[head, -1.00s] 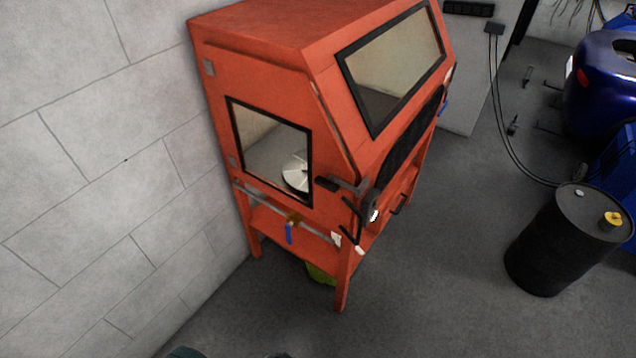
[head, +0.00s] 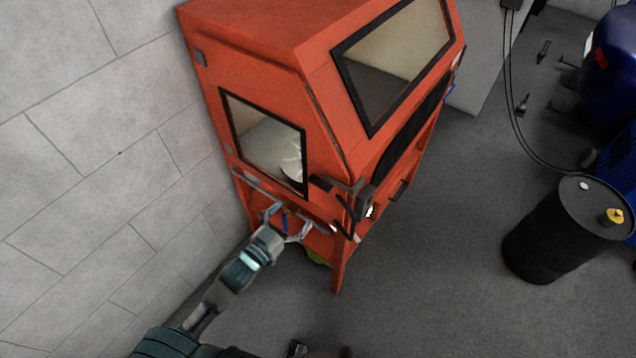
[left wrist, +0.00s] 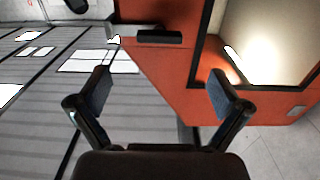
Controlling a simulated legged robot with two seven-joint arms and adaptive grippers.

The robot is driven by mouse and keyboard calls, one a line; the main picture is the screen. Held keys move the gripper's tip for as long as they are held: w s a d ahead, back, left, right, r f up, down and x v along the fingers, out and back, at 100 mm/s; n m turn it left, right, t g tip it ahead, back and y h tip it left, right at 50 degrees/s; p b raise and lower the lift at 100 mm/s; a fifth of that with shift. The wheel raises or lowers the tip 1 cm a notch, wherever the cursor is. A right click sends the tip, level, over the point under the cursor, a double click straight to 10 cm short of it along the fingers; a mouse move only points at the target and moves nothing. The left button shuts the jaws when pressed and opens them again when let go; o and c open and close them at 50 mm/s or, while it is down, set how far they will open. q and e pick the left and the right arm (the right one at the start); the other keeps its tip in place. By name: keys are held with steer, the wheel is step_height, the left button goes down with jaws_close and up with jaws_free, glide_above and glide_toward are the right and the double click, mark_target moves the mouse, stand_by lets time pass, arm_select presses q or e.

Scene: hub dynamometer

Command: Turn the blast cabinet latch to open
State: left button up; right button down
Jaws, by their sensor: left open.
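The orange blast cabinet (head: 300,60) stands against the wall, with a window in its side door. The black latch handle (head: 322,184) sticks out near the door's lower front corner. In the left wrist view a black bar (left wrist: 160,37), which looks like the latch, lies on the orange panel (left wrist: 165,80), beyond and between the fingertips. My left gripper (head: 288,222) is open and empty, below and to the left of the latch in the head view, apart from it. It also shows in the left wrist view (left wrist: 161,92). My right gripper is not clearly seen.
Cabinet legs (head: 338,270) stand below. A black drum (head: 555,235) is at the right. The floor between is clear.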

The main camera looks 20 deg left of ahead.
mark_target(320, 185)
arm_select(q)
steer(key=x, duration=1.2)
steer(key=shift+w+d+f+p, duration=0.1)
steer(key=shift+w+d+p, duration=0.1)
steer(key=shift+w+p, duration=0.15)
steer(key=shift+a, duration=0.1)
steer(key=c, duration=1.1)
